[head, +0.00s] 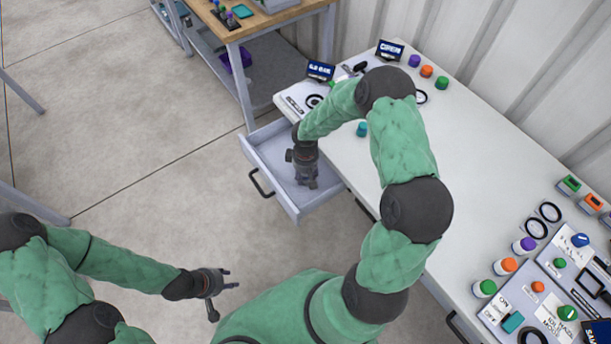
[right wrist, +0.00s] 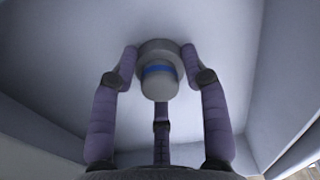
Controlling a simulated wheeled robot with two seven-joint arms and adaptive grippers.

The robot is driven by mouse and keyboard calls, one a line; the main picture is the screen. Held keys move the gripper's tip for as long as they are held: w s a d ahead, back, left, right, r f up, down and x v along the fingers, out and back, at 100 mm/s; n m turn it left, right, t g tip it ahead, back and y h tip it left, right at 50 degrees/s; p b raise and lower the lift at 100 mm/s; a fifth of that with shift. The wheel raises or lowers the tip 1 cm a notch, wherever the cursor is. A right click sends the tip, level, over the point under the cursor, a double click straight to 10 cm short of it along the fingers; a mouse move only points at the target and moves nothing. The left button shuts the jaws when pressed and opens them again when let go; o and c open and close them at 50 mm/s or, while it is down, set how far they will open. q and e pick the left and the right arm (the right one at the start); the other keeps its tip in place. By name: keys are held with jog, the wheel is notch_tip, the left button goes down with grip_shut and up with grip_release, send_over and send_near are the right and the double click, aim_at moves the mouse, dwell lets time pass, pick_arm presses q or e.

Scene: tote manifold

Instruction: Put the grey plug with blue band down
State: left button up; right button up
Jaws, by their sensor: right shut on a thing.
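The grey plug with blue band (right wrist: 158,87) is between the fingertips of my right gripper (right wrist: 160,60) in the right wrist view. The gripper is shut on it, with fingers on both sides and a third finger below. In the head view, my right gripper (head: 307,181) points down inside the open drawer (head: 262,152). The plug is hidden there. I cannot tell whether the plug touches the drawer floor. My left gripper (head: 222,287) is open and empty over the concrete floor, with its fingers spread.
The white workbench (head: 465,165) stands right of the drawer, with coloured caps, black rings and labels along its back. A panel with coloured knobs (head: 540,290) is at lower right. A wooden-topped bench (head: 265,17) is at the back. The drawer walls surround my right gripper closely.

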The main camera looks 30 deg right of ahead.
jog(key=shift+r, duration=0.1)
jog(key=shift+f, duration=0.25)
jog(key=o, duration=1.1)
jog(key=shift+r, duration=0.1)
jog(key=shift+o, duration=0.2)
jog(key=shift+r, duration=0.1)
jog(key=shift+r, duration=0.35)
notch_tip(320, 180, up, 11)
jog(key=p, duration=0.4)
jog(key=shift+r, duration=0.2)
